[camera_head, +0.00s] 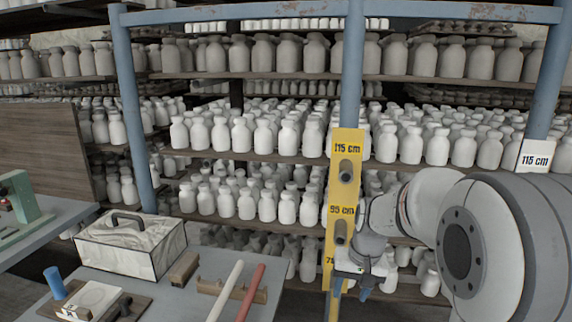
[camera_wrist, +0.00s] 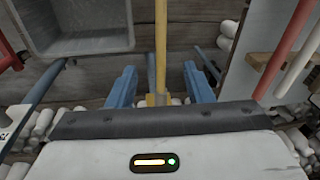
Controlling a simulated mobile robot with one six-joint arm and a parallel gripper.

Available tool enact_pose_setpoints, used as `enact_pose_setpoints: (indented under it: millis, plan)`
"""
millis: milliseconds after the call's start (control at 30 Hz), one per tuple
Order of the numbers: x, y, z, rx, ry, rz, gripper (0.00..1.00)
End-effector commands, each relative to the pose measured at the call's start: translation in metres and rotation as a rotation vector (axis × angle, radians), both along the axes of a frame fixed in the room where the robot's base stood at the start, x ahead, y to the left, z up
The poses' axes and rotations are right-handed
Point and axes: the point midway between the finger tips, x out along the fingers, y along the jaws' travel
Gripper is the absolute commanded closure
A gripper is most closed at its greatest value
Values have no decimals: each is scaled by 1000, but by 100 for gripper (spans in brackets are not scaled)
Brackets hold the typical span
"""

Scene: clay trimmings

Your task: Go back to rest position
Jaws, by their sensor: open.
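My gripper (camera_head: 354,288) hangs low in front of the shelves at the right of the head view, beside the yellow height post (camera_head: 345,210). In the wrist view its two blue fingers (camera_wrist: 160,82) stand wide apart, open. A narrow yellow upright (camera_wrist: 161,45) shows between them; I cannot tell its distance from the fingers. No held object is visible. My arm reaches in from the right edge of the head view.
Shelves hold rows of pale bottles (camera_head: 264,136). A blue upright (camera_head: 352,65) stands behind my gripper. On the grey table at lower left are a marbled box (camera_head: 130,246), a blue cylinder (camera_head: 55,283), and white (camera_head: 226,290) and red (camera_head: 250,291) rods. A grey bin (camera_wrist: 95,46) shows in the wrist view.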

Motion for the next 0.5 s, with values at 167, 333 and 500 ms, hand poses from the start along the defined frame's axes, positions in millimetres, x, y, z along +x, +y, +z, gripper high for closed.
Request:
enact_pose_setpoints:
  millis: [167,333,500]
  plan:
    - [-53,3,37,-36,-37,30,54]
    - [-103,4,57,-70,-69,57,54]
    - [-149,3,67,-103,-98,82,54]
